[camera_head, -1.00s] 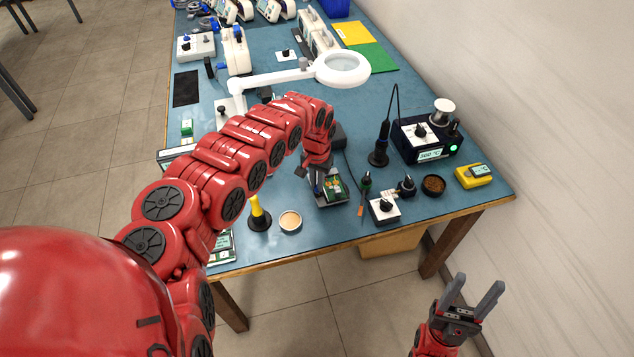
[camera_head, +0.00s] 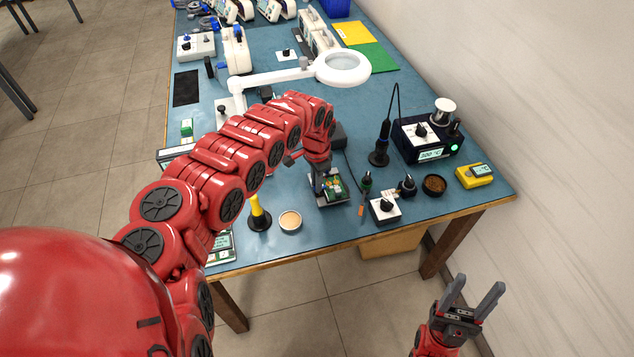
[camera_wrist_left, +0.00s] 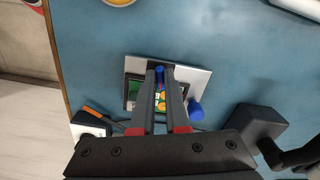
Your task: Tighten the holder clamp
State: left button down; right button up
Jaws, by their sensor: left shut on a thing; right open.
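The board holder (camera_head: 343,199) stands near the front edge of the blue bench, with a green circuit board (camera_head: 334,184) in it. In the left wrist view the holder shows as a pale plate (camera_wrist_left: 195,75) with a dark frame and the board (camera_wrist_left: 133,90). My left gripper (camera_head: 319,186) reaches down over the holder. In the left wrist view its fingers (camera_wrist_left: 160,74) are shut on a small blue knob (camera_wrist_left: 159,71) at the holder, partly hidden by them. A larger blue knob (camera_wrist_left: 195,112) is beside the frame. My right gripper (camera_head: 473,298) is open and empty, off the bench's front.
A yellow-and-black stand (camera_head: 259,214) and a round tin (camera_head: 290,221) are left of the holder. A screwdriver (camera_head: 364,193) and a white switch box (camera_head: 384,210) are right of it. A magnifier lamp (camera_head: 342,68) and a soldering station (camera_head: 427,138) stand further back.

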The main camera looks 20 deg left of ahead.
pick_arm(q)
jog(key=shift+m, duration=1.2)
jog(key=c, duration=0.9)
grip_release()
jog(key=shift+w+a+r, duration=0.1)
jog(key=shift+a+r, duration=0.05)
jog(key=shift+r, duration=0.4)
notch_tip(320, 180, up, 16)
jog(key=b, duration=0.3)
jog(key=shift+r, duration=0.15)
